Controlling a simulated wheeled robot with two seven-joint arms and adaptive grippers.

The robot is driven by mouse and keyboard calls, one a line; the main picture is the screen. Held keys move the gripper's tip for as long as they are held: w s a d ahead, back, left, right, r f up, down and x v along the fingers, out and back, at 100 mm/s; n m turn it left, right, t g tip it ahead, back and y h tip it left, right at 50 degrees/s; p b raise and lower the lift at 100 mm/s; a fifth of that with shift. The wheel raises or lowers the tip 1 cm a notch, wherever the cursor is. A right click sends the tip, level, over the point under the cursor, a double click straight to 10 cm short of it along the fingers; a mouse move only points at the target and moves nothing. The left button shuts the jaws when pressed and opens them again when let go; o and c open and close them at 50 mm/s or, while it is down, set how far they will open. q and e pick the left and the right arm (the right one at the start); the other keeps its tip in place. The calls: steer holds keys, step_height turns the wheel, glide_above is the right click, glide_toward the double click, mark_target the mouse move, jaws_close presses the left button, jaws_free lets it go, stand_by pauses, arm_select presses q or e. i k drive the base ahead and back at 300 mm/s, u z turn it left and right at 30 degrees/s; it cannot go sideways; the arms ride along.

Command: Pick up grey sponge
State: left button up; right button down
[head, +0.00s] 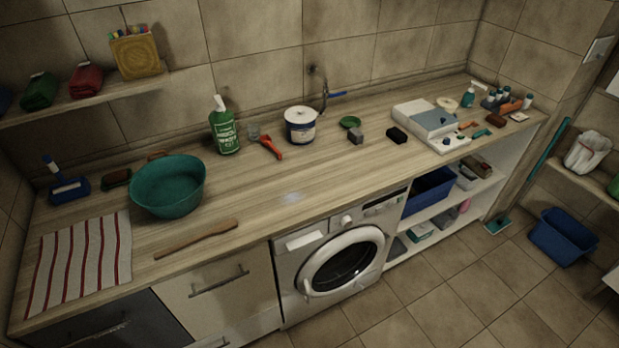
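A small grey block that looks like the grey sponge (356,137) sits on the wooden counter (300,184), toward the back and right of the middle. A black block (397,135) lies a little to its right, apart from it. A green round dish (350,122) is just behind the grey sponge. Nothing covers the grey sponge. Neither of my grippers shows in the head view.
A white and blue tub (300,126) and a tap (324,95) stand left of the sponge. A teal basin (168,187), striped cloth (80,262) and wooden stick (196,240) are farther left. Counter in front is clear.

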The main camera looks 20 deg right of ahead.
mark_target(355, 134)
steer(key=k, duration=1)
steer(key=z, duration=1.85)
steer(key=i, duration=3.7)
steer(key=u, duration=3.5)
